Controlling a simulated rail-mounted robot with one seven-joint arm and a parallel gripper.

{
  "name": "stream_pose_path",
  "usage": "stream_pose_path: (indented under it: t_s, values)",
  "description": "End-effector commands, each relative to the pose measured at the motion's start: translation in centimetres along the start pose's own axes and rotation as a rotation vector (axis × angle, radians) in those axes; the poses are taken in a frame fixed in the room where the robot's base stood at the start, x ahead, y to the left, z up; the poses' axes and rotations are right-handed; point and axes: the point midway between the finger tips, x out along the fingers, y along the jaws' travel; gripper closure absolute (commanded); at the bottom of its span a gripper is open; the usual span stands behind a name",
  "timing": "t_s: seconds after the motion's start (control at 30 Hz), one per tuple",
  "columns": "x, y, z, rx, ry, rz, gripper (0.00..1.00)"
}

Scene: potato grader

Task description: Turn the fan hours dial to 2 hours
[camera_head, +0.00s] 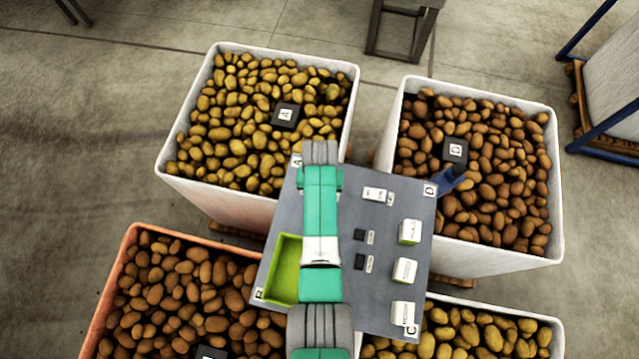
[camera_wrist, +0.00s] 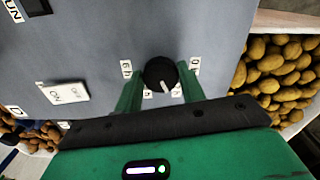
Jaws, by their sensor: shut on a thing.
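In the wrist view the fan hours dial (camera_wrist: 157,72) is a round black knob with a white pointer line on the grey panel (camera_wrist: 100,30). The pointer aims toward the bottom of the picture, slightly right, between two small, partly hidden labels. A label that looks like 6 (camera_wrist: 125,68) is left of the dial and one that looks like 0 (camera_wrist: 195,65) is right. My gripper (camera_wrist: 160,75) has its green fingers on either side of the dial, shut on it. In the head view my arm covers the dial.
The panel carries a white rocker switch (camera_wrist: 66,93), white blocks (camera_head: 405,270), two small black squares (camera_head: 360,234) and a green tray (camera_head: 287,262). A blue lever (camera_head: 452,181) is at its right edge. Potato-filled crates (camera_head: 190,185) surround the panel.

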Motion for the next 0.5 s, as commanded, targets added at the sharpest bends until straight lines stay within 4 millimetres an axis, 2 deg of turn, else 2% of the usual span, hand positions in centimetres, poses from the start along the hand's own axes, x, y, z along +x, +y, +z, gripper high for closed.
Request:
stream_pose_path:
  t_s: [0.2, 0.5]
  values:
    - [-0.14, 0.03, -0.07, -0.095, 0.001, 0.000, 0.84]
    - [-0.14, 0.06, -0.09, -0.148, 0.001, 0.000, 0.84]
